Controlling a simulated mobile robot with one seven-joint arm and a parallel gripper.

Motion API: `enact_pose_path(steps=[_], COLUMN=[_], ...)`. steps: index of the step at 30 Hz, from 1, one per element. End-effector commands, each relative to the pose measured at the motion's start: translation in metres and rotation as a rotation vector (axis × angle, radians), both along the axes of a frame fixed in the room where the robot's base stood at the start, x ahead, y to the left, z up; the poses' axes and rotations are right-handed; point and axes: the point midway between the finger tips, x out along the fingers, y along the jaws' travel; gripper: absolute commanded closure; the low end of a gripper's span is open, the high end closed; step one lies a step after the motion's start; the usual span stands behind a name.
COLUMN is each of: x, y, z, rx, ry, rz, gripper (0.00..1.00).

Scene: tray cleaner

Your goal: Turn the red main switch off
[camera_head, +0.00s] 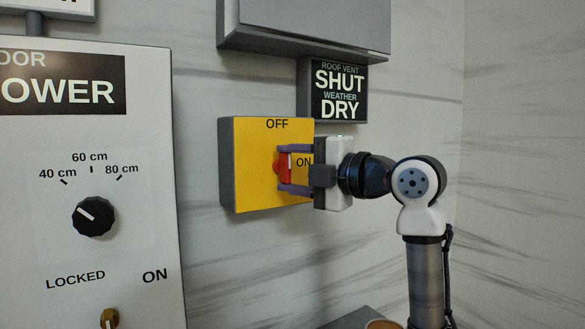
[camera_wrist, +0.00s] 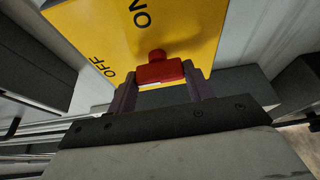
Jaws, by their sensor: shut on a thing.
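The red main switch (camera_head: 281,167) is on the front of a yellow switch box (camera_head: 250,180) with a grey side. OFF is printed at the top of the box's face and ON at its right. My gripper (camera_head: 293,169) reaches in from the right, one finger above the red handle and one below, shut on it. In the wrist view the red switch (camera_wrist: 160,72) sits between the two fingertips (camera_wrist: 160,82). Its bar spans from finger to finger, which looks roughly upright in the head view. Which end is the pointer is hard to tell.
A black sign (camera_head: 339,92) reading roof vent SHUT, weather DRY hangs above right of the box, under a grey housing (camera_head: 310,40). A white panel (camera_head: 140,120) with a black dial (camera_head: 94,216) and a brass key switch (camera_head: 109,318) stands at left.

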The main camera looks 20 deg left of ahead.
Motion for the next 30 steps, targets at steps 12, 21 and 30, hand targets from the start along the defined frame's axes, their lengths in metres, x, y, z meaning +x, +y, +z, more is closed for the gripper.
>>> enact_pose_path(steps=[12, 21, 30], x=[0.0, 0.0, -0.003], y=[0.0, 0.0, -0.011], z=[-0.001, 0.0, -0.001], rx=[-0.007, -0.004, -0.002], ry=[-0.006, -0.005, -0.006], rz=[0.0, 0.0, -0.001], gripper=[0.72, 0.27, 0.27])
